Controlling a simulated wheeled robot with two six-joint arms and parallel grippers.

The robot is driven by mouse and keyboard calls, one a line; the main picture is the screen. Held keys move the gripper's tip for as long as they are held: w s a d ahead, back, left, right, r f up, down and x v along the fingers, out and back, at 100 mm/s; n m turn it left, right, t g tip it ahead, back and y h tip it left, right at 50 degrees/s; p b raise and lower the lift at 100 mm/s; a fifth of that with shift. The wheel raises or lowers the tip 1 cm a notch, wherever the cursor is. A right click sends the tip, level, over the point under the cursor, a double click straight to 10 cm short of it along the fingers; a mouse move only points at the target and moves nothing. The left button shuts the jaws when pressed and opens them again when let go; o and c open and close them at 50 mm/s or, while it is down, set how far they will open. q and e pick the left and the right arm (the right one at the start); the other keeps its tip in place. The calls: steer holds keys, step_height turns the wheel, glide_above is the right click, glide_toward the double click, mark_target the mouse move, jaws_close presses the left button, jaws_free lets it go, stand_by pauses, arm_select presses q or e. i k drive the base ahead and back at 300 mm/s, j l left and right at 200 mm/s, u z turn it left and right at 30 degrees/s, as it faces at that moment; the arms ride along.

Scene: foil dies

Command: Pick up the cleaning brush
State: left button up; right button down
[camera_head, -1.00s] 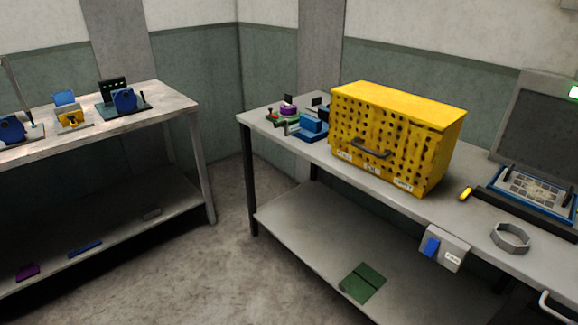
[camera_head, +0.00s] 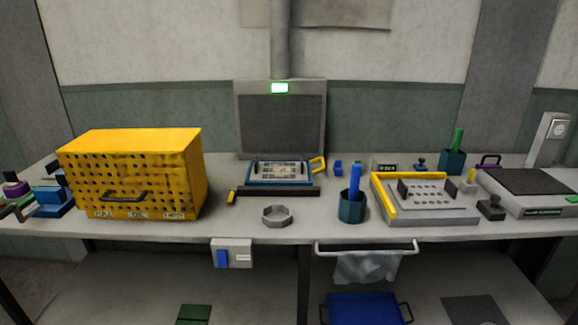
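No brush shows clearly enough to name for certain. A blue handle-like thing with a green top (camera_head: 355,180) stands upright in a dark teal cup (camera_head: 352,208) on the bench, right of centre. A green upright thing (camera_head: 458,139) stands in a second dark cup (camera_head: 453,161) farther back to the right. Either could be a brush; I cannot tell, as their lower ends are hidden in the cups. Neither of my grippers is in view.
The bench (camera_head: 310,228) also holds a yellow perforated box (camera_head: 130,175), a screen (camera_head: 281,118) with a blue-framed tray, an octagonal ring (camera_head: 277,215), a yellow-edged fixture (camera_head: 425,215) and a dark-topped device (camera_head: 530,182). A cloth (camera_head: 366,267) hangs from the front rail. A blue tray (camera_head: 364,308) sits below.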

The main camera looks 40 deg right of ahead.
mark_target(356, 168)
steer(key=z, duration=0.7)
steer(key=i+j, duration=0.15)
steer(key=i, duration=0.25)
steer(key=i+j, duration=0.2)
steer(key=i, duration=0.2)
